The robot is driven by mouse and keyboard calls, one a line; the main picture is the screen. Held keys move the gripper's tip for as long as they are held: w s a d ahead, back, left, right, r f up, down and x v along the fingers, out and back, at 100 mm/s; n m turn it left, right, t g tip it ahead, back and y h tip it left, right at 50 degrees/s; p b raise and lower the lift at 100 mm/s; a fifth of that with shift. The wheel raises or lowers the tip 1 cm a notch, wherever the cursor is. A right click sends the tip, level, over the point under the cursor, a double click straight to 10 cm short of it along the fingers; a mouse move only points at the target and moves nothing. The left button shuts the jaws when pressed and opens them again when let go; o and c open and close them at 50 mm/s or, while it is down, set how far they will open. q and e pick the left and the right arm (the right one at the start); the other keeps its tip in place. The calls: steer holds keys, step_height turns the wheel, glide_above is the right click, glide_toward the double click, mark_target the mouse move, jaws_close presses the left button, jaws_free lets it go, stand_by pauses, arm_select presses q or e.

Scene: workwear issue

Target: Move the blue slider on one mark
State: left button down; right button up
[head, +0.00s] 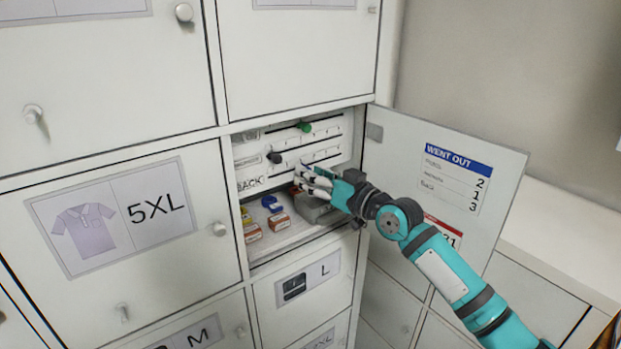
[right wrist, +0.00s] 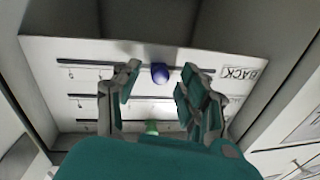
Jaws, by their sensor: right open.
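A white panel (head: 325,152) with slider tracks stands at the back of the open locker compartment. The blue slider (right wrist: 159,73) sits on the track labelled BACK. In the right wrist view, it lies between the two fingers of my right gripper (right wrist: 155,88), with a gap on each side. In the head view, the right gripper (head: 304,180) is in front of the lowest track and mostly hides the blue slider. The right gripper is open and holds nothing. A green slider (head: 304,126) is on the top track and a black slider (head: 274,157) on the middle one.
The compartment door (head: 400,165) hangs open on the right, beside my right arm, with a WENT OUT list (head: 455,179) on it. Below the panel, small orange boxes (head: 279,220) and a blue item (head: 271,203) lie on the compartment floor. Shut lockers surround it.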

steer(key=shift+w+a, duration=0.4)
jaws_close()
